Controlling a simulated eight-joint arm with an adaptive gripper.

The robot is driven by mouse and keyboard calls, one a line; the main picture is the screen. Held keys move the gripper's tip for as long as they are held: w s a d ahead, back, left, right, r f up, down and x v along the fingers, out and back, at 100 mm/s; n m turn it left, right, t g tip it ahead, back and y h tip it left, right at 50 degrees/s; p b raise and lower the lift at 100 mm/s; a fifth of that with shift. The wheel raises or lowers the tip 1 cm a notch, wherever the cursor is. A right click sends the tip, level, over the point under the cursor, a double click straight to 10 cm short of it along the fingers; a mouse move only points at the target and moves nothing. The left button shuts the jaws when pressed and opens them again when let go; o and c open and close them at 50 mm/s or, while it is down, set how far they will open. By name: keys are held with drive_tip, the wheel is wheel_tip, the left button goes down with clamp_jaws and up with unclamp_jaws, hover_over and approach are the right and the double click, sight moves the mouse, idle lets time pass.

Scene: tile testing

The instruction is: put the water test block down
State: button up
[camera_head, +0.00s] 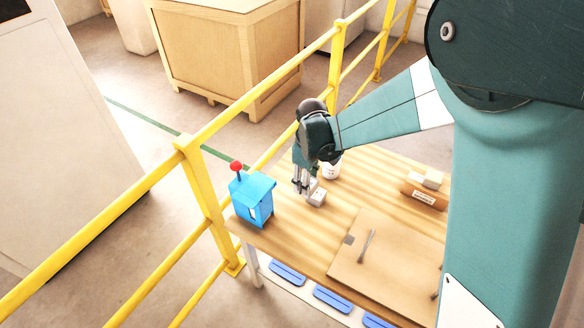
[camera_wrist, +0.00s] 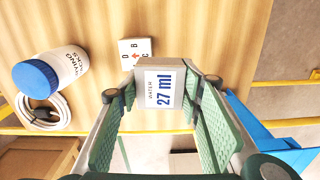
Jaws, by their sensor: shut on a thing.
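The water test block (camera_wrist: 165,88) is a pale grey block with a white label reading "WATER 27 ml". In the wrist view it sits between the two green-padded fingers of my gripper (camera_wrist: 160,100), which is shut on it. In the head view my gripper (camera_head: 303,187) points down over the wooden table (camera_head: 285,225), near its far left part. A small pale block (camera_head: 317,197) shows beside the fingertips there. I cannot tell whether the held block touches the table.
A block with letters and a red arrow (camera_wrist: 135,50) lies just past the held block. A blue-lidded white bottle (camera_wrist: 62,68) and coiled white cable (camera_wrist: 42,118) are left. A blue box with red knob (camera_head: 252,200), a brown board (camera_head: 385,265) and yellow railing (camera_head: 200,195) are nearby.

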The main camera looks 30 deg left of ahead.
hover_over(291, 168)
drive_tip(key=shift+s+f+n+p, duration=0.1)
drive_tip(key=shift+f+n+p, duration=0.1)
drive_tip(key=shift+n+p, duration=0.2)
drive_tip(key=shift+f+b, duration=0.6)
drive_tip(key=shift+f, duration=2.55)
drive_tip(key=shift+f+b, duration=0.35)
drive_tip(key=shift+f, duration=1.5)
drive_tip(key=shift+f, duration=0.2)
drive_tip(key=o, duration=1.1)
drive_tip(key=shift+r, duration=0.1)
